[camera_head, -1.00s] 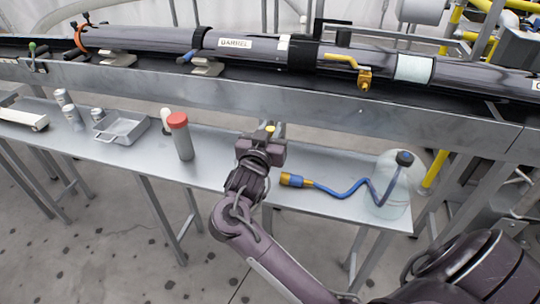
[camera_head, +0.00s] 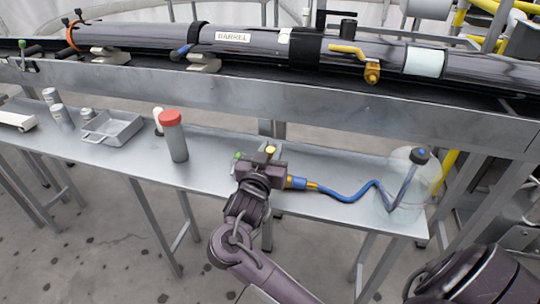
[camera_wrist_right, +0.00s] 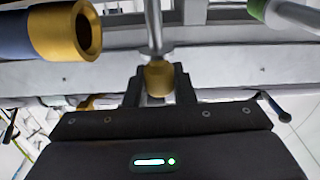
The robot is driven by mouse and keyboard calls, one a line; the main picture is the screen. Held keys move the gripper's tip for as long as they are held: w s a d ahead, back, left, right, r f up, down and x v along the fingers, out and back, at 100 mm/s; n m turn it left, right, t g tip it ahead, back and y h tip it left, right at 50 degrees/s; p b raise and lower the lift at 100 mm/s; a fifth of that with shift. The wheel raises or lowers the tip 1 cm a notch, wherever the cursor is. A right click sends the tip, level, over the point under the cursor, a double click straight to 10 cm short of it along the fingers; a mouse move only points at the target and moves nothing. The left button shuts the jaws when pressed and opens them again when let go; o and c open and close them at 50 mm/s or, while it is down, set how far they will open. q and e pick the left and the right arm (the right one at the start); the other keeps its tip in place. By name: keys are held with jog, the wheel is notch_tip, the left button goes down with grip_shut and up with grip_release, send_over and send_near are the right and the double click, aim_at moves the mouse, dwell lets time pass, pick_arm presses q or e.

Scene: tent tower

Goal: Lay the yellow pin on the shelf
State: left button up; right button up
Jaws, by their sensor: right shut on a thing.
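The yellow pin has a yellow knob (camera_wrist_right: 158,77) and a thin metal shaft that runs away from it in the right wrist view. My right gripper (camera_wrist_right: 158,88) is shut on the knob. In the head view the yellow knob (camera_head: 270,150) shows at the tip of my right gripper, over the far part of the shelf (camera_head: 215,165). The shelf is a long grey metal surface below the barrel. I cannot tell whether the pin touches it. My left gripper is not in view.
A blue hose (camera_head: 345,195) lies right of my right gripper; its brass end (camera_wrist_right: 75,32) is close by. A green-ended piece (camera_head: 238,156) is just left. A red-capped bottle (camera_head: 172,135), metal tray (camera_head: 112,128) and clear jug (camera_head: 405,190) stand on the shelf.

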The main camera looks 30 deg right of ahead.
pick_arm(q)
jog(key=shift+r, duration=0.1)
pick_arm(e)
jog(key=shift+s+a+r, duration=0.1)
jog(key=shift+r, duration=0.05)
jog(key=o, duration=0.9)
jog(key=shift+o, duration=0.4)
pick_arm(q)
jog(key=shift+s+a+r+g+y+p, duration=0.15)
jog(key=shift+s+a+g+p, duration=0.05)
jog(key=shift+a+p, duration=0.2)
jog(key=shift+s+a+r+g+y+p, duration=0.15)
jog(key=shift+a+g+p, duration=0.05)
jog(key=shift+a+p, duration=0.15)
pick_arm(e)
jog(key=v, duration=1.2)
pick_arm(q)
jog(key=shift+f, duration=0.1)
